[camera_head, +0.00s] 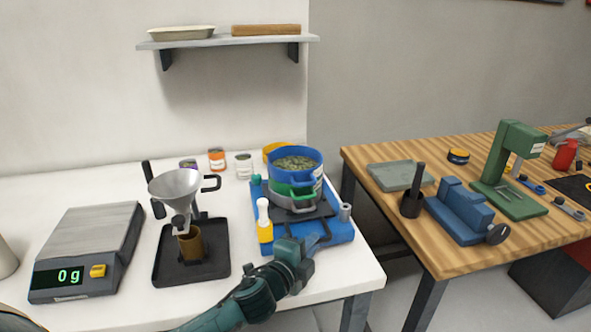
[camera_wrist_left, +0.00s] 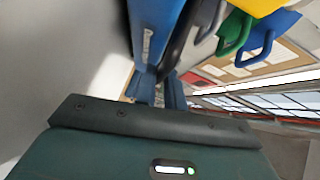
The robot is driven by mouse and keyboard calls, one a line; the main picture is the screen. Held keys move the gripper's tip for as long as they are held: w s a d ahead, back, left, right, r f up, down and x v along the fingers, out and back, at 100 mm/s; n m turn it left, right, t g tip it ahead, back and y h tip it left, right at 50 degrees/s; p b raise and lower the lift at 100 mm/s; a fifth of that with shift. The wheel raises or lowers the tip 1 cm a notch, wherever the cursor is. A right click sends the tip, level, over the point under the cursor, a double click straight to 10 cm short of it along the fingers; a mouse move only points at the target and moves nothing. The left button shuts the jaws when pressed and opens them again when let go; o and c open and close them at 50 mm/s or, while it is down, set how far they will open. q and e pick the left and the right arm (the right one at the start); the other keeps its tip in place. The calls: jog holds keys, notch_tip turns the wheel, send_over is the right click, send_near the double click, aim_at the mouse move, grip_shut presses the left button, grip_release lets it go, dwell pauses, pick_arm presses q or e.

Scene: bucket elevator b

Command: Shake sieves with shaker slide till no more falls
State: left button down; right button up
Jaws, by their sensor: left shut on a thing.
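The sieve stack (camera_head: 296,178) stands on the blue shaker base (camera_head: 338,232). Its top sieve is blue and holds greenish bits. A green sieve and a grey part are below it. The dark shaker slide (camera_head: 292,216) lies under the stack. My left gripper (camera_head: 311,240) is at the front of the shaker, shut on the slide's front handle, which its fingers mostly hide. In the left wrist view the blue base (camera_wrist_left: 155,25) and the green sieve handle (camera_wrist_left: 235,32) show close by. What lies beneath the sieves is hidden. My right gripper is out of view.
A funnel on a stand (camera_head: 176,188) above a black tray (camera_head: 165,272), and a scale (camera_head: 90,250) reading 0 g, are farther left. Jars (camera_head: 243,165) stand behind. A wooden bench (camera_head: 440,250) with tools is at right.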

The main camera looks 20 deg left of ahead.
pick_arm(q)
jog(key=shift+s+d, duration=0.35)
jog(key=shift+s, duration=0.2)
jog(key=shift+s+d, duration=0.35)
jog(key=shift+s, duration=0.2)
jog(key=shift+s+d, duration=0.55)
jog(key=shift+s, duration=0.2)
